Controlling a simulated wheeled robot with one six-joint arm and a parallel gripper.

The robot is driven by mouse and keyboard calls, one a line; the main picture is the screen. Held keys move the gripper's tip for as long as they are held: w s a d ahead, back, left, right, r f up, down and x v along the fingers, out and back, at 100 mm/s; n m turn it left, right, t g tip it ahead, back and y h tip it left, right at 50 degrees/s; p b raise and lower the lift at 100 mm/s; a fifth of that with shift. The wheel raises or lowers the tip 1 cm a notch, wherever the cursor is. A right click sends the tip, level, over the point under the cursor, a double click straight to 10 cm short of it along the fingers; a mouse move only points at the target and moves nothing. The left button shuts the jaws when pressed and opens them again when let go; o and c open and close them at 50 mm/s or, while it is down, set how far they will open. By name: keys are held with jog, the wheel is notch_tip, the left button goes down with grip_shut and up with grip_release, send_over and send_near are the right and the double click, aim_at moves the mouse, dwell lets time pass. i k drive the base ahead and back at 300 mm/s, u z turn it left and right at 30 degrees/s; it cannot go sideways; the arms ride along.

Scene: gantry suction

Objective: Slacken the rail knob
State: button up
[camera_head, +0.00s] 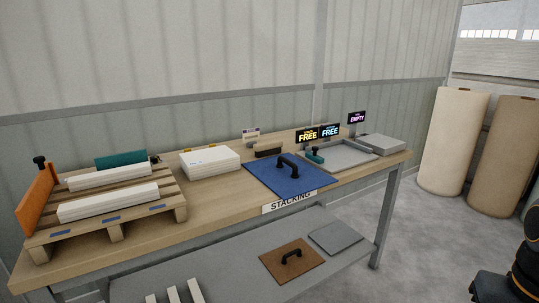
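A black knob (39,162) stands up at the back top corner of the orange side board (37,201), on the left end of the bench. A smaller dark knob-like part (154,159) shows at the right end of the teal rail (121,159), behind the wooden pallet (165,197). I cannot tell from this view which one is the rail knob, nor how tight either is. My gripper is not in view.
Several white bars (108,202) lie on the pallet. A white box (210,162), a blue plate with a black handle (290,181) and a grey tray (345,156) stand further right on the bench (220,209). Tall rolls (452,140) stand at the right. Grey floor (425,240) is open.

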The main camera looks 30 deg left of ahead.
aim_at(154, 159)
jog(key=u, duration=0.85)
jog(key=i, duration=0.95)
jog(key=u, duration=0.95)
